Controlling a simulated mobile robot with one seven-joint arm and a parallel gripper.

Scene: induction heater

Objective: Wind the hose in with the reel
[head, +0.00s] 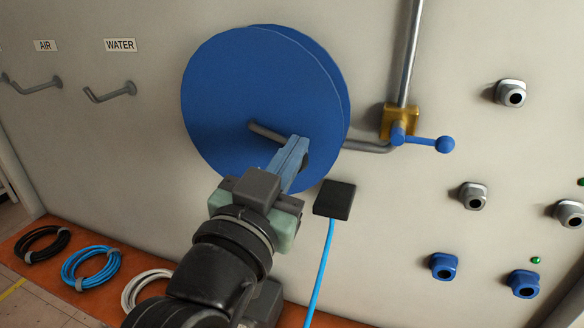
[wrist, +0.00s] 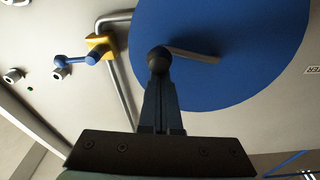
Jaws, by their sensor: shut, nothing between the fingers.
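The reel (head: 235,95) is a large blue disc on the pale wall, and it fills much of the wrist view (wrist: 235,35). A grey crank bar (head: 268,132) stands out on its face; in the wrist view the bar (wrist: 195,53) ends in a dark round knob (wrist: 159,59). My gripper (head: 297,147) is shut and empty in front of the reel. Its fingertips (wrist: 160,82) look close to the knob; I cannot tell whether they touch. The light blue hose (head: 321,262) hangs from a black box (head: 335,199) below the reel.
A yellow valve block (head: 399,121) with a blue lever (head: 428,142) and a grey pipe (head: 409,50) are right of the reel. Several fittings (head: 472,196) stick out further right. Hooks (head: 110,92) are at left. Coiled hoses (head: 90,267) lie on the orange floor strip below.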

